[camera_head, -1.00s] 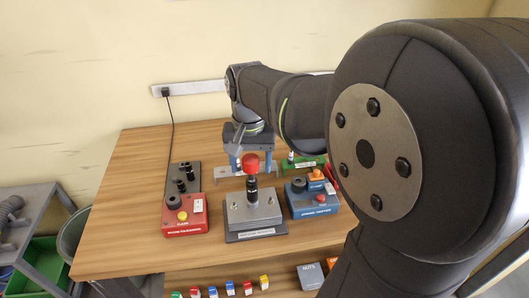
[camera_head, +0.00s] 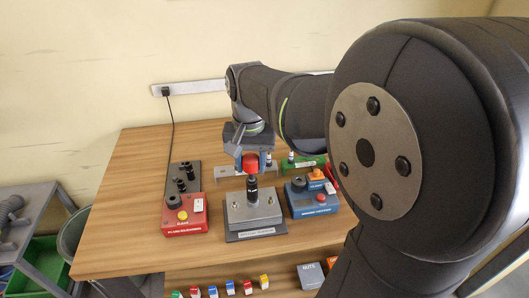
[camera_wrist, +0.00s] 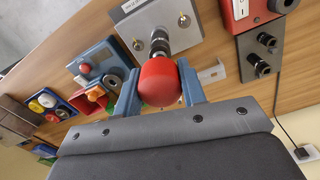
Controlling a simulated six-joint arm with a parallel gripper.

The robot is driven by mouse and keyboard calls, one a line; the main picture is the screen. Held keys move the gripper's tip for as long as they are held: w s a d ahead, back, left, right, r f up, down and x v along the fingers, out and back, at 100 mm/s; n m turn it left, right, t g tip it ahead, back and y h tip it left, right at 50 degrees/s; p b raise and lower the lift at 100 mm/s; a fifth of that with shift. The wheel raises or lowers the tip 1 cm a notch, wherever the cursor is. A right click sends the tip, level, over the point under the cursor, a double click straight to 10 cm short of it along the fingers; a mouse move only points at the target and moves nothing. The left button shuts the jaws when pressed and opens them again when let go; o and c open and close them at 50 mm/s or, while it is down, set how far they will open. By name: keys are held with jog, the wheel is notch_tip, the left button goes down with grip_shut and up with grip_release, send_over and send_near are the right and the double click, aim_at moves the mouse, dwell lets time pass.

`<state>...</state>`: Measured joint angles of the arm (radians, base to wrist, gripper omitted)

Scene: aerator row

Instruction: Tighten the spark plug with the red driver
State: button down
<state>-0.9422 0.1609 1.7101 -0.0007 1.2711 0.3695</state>
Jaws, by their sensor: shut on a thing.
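The red driver (camera_head: 250,162) stands upright over the grey metal block (camera_head: 252,210) in the middle of the bench. My gripper (camera_head: 253,164) is shut on its red handle. In the wrist view, the handle (camera_wrist: 160,85) sits between the two blue fingers (camera_wrist: 160,92). A dark stem (camera_head: 252,188) stands below the handle on the block. The wrist view shows dark and metal sections (camera_wrist: 160,42) in line with the handle. I cannot tell where the driver ends and the spark plug begins.
A red box (camera_head: 185,216) with a yellow button and a dark block with black knobs (camera_head: 182,174) stand left. A blue box (camera_head: 313,202) stands right, with a green item (camera_head: 311,162) behind it. A grey bracket (camera_head: 222,173) lies behind. The bench's left side (camera_head: 130,190) is clear.

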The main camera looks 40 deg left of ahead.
jog(key=m, duration=0.4)
jog(key=shift+m, duration=1.6)
jog(key=shift+m, duration=0.8)
jog(key=m, duration=0.4)
jog(key=shift+m, duration=1)
jog(key=shift+m, duration=1.2)
jog(key=m, duration=0.5)
